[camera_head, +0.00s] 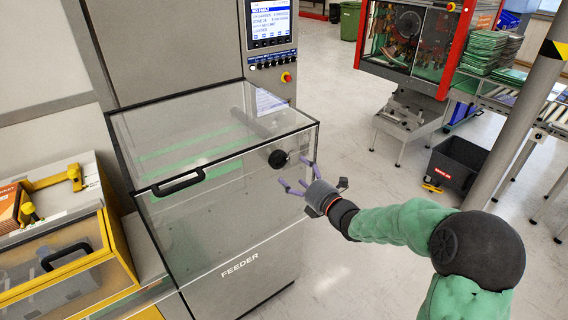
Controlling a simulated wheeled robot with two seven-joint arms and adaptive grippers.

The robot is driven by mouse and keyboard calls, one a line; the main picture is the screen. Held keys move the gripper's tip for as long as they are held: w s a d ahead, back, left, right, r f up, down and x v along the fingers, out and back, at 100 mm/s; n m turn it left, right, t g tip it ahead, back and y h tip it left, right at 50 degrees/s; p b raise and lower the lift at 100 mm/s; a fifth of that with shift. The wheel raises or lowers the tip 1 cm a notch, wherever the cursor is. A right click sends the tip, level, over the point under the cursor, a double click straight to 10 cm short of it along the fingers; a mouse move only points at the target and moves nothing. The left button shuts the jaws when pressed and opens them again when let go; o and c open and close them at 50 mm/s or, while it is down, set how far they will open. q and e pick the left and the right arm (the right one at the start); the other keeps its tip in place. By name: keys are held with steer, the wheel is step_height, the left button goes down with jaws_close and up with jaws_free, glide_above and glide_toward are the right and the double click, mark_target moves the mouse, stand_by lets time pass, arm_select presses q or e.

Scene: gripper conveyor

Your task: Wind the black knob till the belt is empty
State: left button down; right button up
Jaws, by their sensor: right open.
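The black knob (278,159) sits on the right part of the feeder's front face, just below the clear lid's edge. The feeder (235,225) is a grey cabinet under a transparent cover (215,115) with a black handle. Green belt strips (190,146) show through the cover; reflections make it hard to tell whether anything lies on them. My right gripper (293,174) is open, its purple fingers just right of and below the knob, apparently apart from it. My left gripper is not in view.
A control panel with a screen (269,20) stands behind the feeder. A yellow-framed machine (75,245) adjoins at left. A red-framed machine (450,55), a black bin (456,163) and a grey post (520,105) stand to the right. Open floor lies between.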

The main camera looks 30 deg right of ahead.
mark_target(280, 162)
steer(key=w, duration=0.3)
steer(key=w+b, duration=0.1)
steer(key=w, duration=0.5)
steer(key=shift+w+a, duration=0.25)
steer(key=shift+a, duration=0.15)
steer(key=c, duration=1.1)
